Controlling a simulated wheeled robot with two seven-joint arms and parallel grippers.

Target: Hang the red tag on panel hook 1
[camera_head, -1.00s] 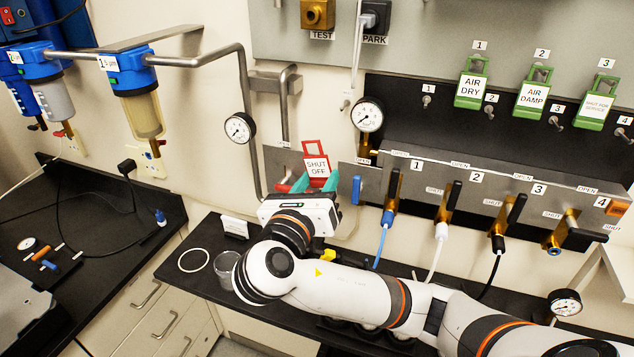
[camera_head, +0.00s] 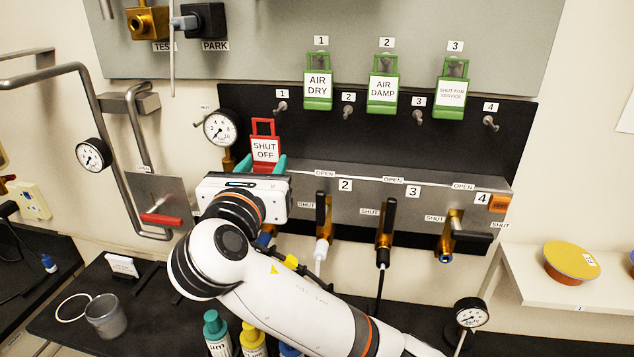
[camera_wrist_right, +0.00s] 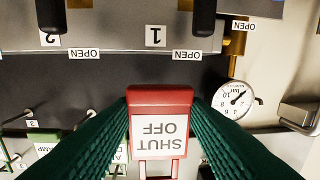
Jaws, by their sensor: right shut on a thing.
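The red tag (camera_head: 264,128), with a white "SHUT OFF" label, is upright between the teal fingers of my right gripper (camera_head: 256,166). The wrist view shows the tag (camera_wrist_right: 160,98) upside down, pinched between both fingers (camera_wrist_right: 160,118). Panel hook 1 (camera_head: 281,107) is a small bare metal peg below its "1" label on the black panel. In the head view the tag appears just below and left of this hook, apart from it; the depth gap is unclear. My left gripper is not in view.
Bare hook 2 (camera_head: 348,112), hook 3 (camera_head: 418,116) and hook 4 (camera_head: 490,122) continue the row. Green tags (camera_head: 318,88) hang above. A pressure gauge (camera_head: 221,128) sits left of the tag. The valve strip (camera_head: 400,184) with black handles runs below.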

